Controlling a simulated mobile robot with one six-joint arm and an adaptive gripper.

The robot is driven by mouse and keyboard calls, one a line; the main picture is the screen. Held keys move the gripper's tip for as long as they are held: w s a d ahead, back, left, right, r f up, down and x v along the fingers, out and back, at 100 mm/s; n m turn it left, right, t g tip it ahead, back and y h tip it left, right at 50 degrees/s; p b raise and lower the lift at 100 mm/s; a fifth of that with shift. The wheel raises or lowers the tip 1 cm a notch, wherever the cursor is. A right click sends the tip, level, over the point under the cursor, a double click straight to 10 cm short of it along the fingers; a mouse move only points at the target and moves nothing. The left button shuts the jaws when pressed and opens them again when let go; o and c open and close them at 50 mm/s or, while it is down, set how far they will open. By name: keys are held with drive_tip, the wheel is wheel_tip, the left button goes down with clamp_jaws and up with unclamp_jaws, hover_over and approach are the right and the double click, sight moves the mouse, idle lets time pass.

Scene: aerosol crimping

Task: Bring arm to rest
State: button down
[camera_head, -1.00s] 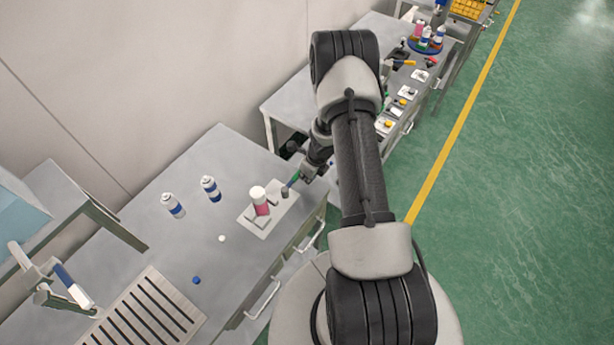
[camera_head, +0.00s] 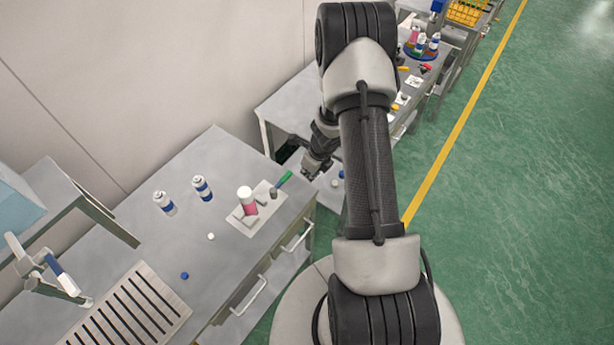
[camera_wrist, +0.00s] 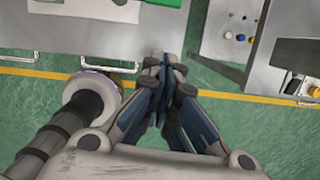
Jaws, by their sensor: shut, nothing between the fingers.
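My gripper (camera_head: 312,168) is at the end of my folded arm, near the right edge of the near grey table (camera_head: 225,160), beside a green-handled tool (camera_head: 283,180). The wrist view shows my gripper (camera_wrist: 164,62) with its fingertips together and nothing between them. It hangs above the floor by the table edges. My upper arm hides part of the far table (camera_head: 285,103) in the head view.
The near table bears two blue-banded cans (camera_head: 164,203) (camera_head: 202,188), a pink can with a white top (camera_head: 246,198) on a pale plate (camera_head: 240,222), loose caps (camera_head: 185,275) and a slotted rack (camera_head: 130,310). Green floor (camera_head: 530,200) is clear at right.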

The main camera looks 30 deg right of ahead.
drive_tip(key=shift+s+r, duration=0.1)
drive_tip(key=shift+r, duration=0.35)
drive_tip(key=shift+s+d, duration=0.1)
